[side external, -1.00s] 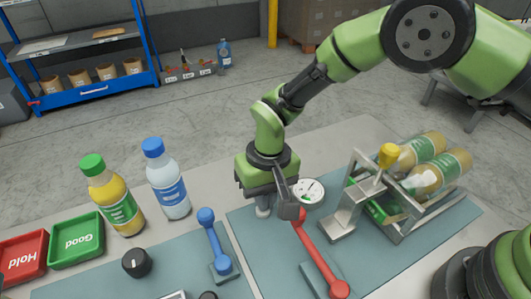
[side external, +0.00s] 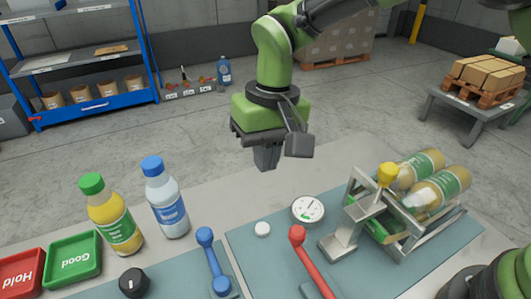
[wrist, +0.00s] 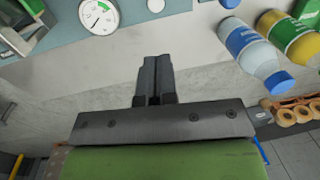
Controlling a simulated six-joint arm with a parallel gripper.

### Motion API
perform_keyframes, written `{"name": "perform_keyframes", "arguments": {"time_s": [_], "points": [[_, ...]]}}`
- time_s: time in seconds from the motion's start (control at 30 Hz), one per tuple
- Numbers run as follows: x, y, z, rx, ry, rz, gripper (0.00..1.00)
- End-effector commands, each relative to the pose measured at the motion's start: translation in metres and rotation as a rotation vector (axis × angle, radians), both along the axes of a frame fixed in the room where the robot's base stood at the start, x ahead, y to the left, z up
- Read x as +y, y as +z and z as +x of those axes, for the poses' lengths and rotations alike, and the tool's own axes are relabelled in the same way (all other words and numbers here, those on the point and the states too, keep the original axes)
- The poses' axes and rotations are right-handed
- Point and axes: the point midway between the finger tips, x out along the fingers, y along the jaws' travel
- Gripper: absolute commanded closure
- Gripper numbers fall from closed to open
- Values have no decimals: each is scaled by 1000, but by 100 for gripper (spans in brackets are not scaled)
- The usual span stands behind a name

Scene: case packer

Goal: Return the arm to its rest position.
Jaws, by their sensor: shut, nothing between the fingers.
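My gripper (side external: 266,160) is in the air above the back edge of the workbench, with its fingers pointing down. In the wrist view its two fingers (wrist: 152,78) are together with nothing between them. Below it on the bench are a round white button (side external: 262,229) and a dial gauge (side external: 308,208). The gripper touches neither. The gauge (wrist: 99,15) and the white button (wrist: 156,5) also show at the top of the wrist view.
A red lever (side external: 312,262) and a blue lever (side external: 213,262) stand at the front. A metal frame (side external: 345,235) holds bottles at the right. A yellow-orange bottle (side external: 115,222) and a blue-capped bottle (side external: 167,205) stand left, near green (side external: 75,262) and red (side external: 20,272) trays.

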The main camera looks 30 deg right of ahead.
Motion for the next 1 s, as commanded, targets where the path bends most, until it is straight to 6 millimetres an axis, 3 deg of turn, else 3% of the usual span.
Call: {"name": "perform_keyframes", "arguments": {"time_s": [0.57, 0.67, 0.77, 1.0], "points": [[-3, 5, 0, -6, -5, 5, 100], [-14, 25, 0, -33, -26, 22, 100], [-37, 60, -5, -85, -61, 52, 100], [-104, 137, -47, -240, -167, 121, 100]]}}
